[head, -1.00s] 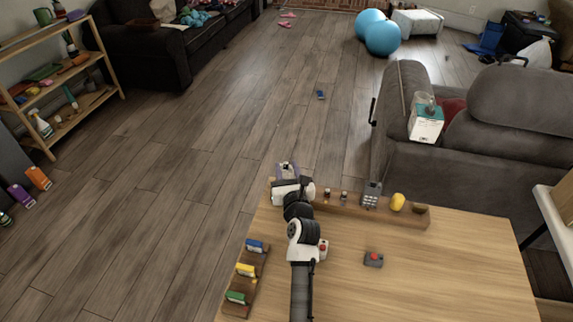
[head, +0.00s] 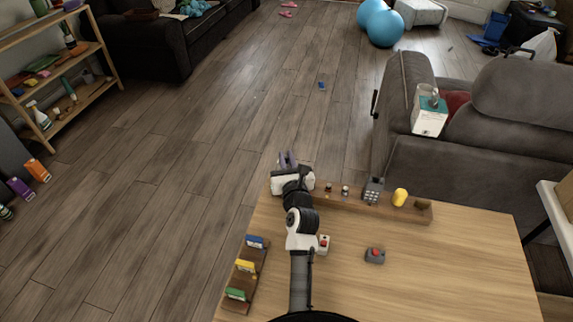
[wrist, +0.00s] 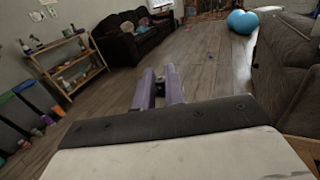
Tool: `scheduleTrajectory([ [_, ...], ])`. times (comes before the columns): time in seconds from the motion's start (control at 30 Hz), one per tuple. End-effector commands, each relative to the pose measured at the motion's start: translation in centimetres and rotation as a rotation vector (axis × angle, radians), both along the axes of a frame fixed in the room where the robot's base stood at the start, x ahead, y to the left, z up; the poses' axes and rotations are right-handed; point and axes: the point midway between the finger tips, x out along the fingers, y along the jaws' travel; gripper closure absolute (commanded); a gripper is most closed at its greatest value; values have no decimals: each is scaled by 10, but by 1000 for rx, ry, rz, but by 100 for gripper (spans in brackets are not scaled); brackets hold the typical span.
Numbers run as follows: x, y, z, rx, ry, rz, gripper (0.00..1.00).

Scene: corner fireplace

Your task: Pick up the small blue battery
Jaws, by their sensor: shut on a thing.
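My gripper (head: 287,158) is past the far left end of the wooden table (head: 460,265), above the floor and pointing away from me. In the wrist view its purple fingers (wrist: 160,86) are shut on a small dark thing (wrist: 160,90) between them. The fingers mostly hide it, and its blue colour cannot be made out, so I cannot tell for sure that it is the battery. A small blue object (head: 322,86) lies on the floor farther off, too small to identify.
A wooden strip (head: 385,208) along the table's far edge holds small items, a grey phone-like object (head: 373,190) and a yellow object (head: 400,197). A rack (head: 240,285) with blue, yellow and green pieces is at left. A grey sofa (head: 450,150) stands behind; floor at left is open.

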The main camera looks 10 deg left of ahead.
Motion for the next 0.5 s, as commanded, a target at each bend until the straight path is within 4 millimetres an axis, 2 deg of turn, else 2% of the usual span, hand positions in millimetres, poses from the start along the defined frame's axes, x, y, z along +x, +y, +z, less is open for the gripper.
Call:
scheduleTrajectory([
  [0.03, -1, 3, -8, -4, 17, 8, 100],
  [0.27, -2, 4, -9, -4, 18, 9, 100],
  [0.5, -1, 4, 1, -4, 16, 10, 100],
])
